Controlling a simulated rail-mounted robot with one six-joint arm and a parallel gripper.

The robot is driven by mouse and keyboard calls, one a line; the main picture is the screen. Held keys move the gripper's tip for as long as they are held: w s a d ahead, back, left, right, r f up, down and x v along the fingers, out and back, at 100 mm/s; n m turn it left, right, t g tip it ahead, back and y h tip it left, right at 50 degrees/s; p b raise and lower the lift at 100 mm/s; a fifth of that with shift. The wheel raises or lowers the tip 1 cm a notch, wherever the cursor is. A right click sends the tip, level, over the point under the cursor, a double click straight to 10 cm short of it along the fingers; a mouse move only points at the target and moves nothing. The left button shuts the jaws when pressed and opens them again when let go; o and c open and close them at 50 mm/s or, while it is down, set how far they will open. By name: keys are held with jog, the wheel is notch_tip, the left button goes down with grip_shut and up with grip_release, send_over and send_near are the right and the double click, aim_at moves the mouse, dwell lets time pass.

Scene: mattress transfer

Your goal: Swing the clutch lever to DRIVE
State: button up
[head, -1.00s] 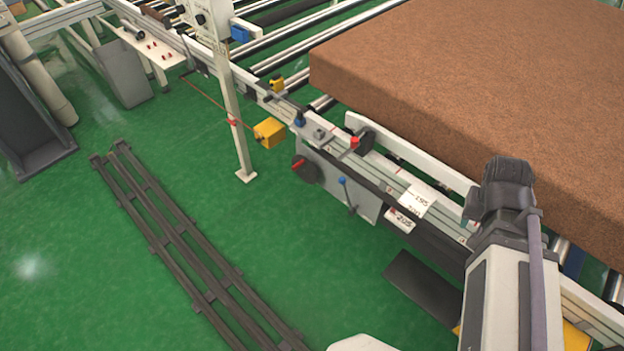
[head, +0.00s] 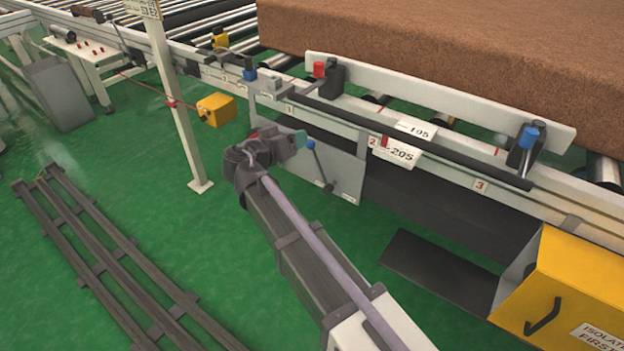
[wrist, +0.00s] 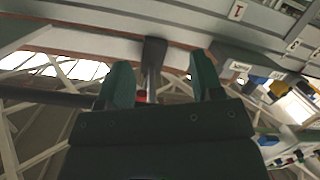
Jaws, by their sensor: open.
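A grey panel (head: 338,182) hangs under the conveyor's side rail in the head view. A lever with a blue knob (head: 310,144) stands on it, its dark rod slanting down to the right. My gripper (wrist: 162,82) is open, with its two green fingers spread in the wrist view. A small red part (wrist: 141,96) shows between the fingers, near a dark upright post (wrist: 154,55); contact cannot be told. In the head view my wrist is in front of the panel's left part and hides the dark round hub. No DRIVE marking is readable, so which lever is the clutch is unclear.
A brown mattress (head: 430,45) lies on the rollers behind a white fence bar (head: 440,95). A white post (head: 180,110) and yellow box (head: 216,109) are left of my arm. A yellow isolator box (head: 570,290) stands at right. Dark floor rails (head: 110,265) lie left on open green floor.

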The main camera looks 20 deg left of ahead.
aim_at(311, 144)
jog(key=w+a+f+m+t+h+b, duration=0.1)
jog(key=w+a+f+m+h+b, duration=0.15)
jog(key=f+b, duration=0.3)
jog(key=w+a+f+m+h+b, duration=0.1)
jog(key=w+a+f+b, duration=0.15)
jog(key=f+b, duration=0.35)
jog(key=shift+m+h, duration=0.35)
jog(key=shift+m, duration=0.3)
jog(key=x, duration=1.1)
jog(key=shift+w+f, duration=0.35)
grip_shut()
